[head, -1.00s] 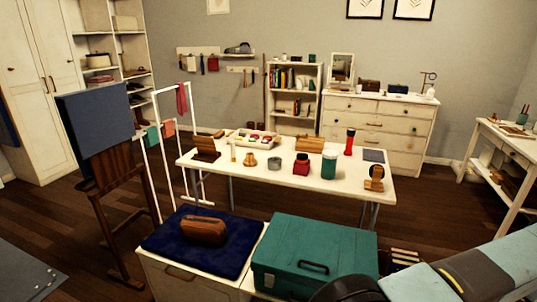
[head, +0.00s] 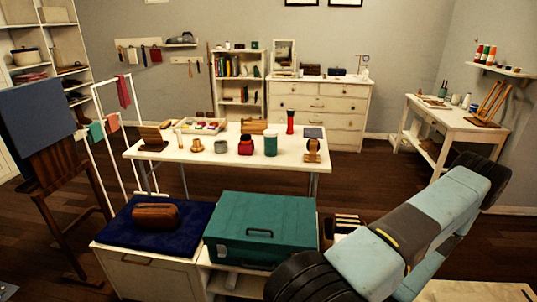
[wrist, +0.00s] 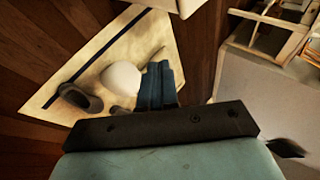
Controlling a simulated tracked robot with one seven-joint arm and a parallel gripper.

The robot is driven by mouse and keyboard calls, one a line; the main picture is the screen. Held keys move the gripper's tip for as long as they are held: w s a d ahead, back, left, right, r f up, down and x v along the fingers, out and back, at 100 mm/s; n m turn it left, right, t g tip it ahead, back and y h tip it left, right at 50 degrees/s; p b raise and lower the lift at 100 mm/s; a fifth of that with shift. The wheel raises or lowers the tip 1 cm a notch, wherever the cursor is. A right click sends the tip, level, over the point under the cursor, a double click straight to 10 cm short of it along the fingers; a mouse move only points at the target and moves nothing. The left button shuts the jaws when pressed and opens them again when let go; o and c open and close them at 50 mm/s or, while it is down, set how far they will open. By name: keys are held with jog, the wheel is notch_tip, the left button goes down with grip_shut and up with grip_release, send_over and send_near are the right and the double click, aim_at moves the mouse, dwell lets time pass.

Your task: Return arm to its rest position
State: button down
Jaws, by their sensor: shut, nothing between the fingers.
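My gripper (wrist: 160,76) shows in the wrist view as two blue fingers side by side in front of a dark bar. The fingers are together, with nothing between them. They point over a pale mat-like surface (wrist: 55,92) with a dark stripe. In the head view my arm, pale blue with dark joints, rises at the lower right and folds back down; the gripper itself does not show there.
A teal box (head: 262,222) and a navy cushion (head: 112,230) with a brown pouch (head: 156,216) lie left of my arm. Behind stands a white table (head: 226,158) with several small objects. A white desk (head: 446,112) stands at the right. Dark floor between is open.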

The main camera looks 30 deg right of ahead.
jog(key=w+d+r+n+t+y, duration=0.15)
jog(key=w+r+n, duration=0.25)
jog(key=w+r, duration=0.55)
jog(key=w+d+r+n, duration=0.3)
jog(key=w+r+n, duration=0.1)
jog(key=w+r, duration=0.55)
jog(key=w+a+r+n+y, duration=0.1)
jog(key=w+a+r+n, duration=0.1)
jog(key=w+a+r, duration=0.4)
jog(key=w+a+r+n, duration=0.3)
jog(key=w+r, duration=0.1)
jog(key=r, duration=0.5)
jog(key=w+a+r+n+y, duration=0.1)
jog(key=w+a+r+n, duration=0.1)
jog(key=w+a+r, duration=0.4)
jog(key=a+r+n+t+y, duration=0.2)
jog(key=a+r+n, duration=0.5)
jog(key=a+r, duration=1.25)
jog(key=s+a+r+n+y, duration=0.1)
jog(key=s+a+r+n, duration=0.2)
jog(key=s+a, duration=0.4)
jog(key=s+a+r+n+y, duration=0.2)
jog(key=s+a+r+n, duration=0.1)
jog(key=s+a, duration=0.5)
jog(key=a+n, duration=0.1)
jog(key=a, duration=0.2)
jog(key=shift+r+g, duration=0.3)
jog(key=shift+g, duration=0.05)
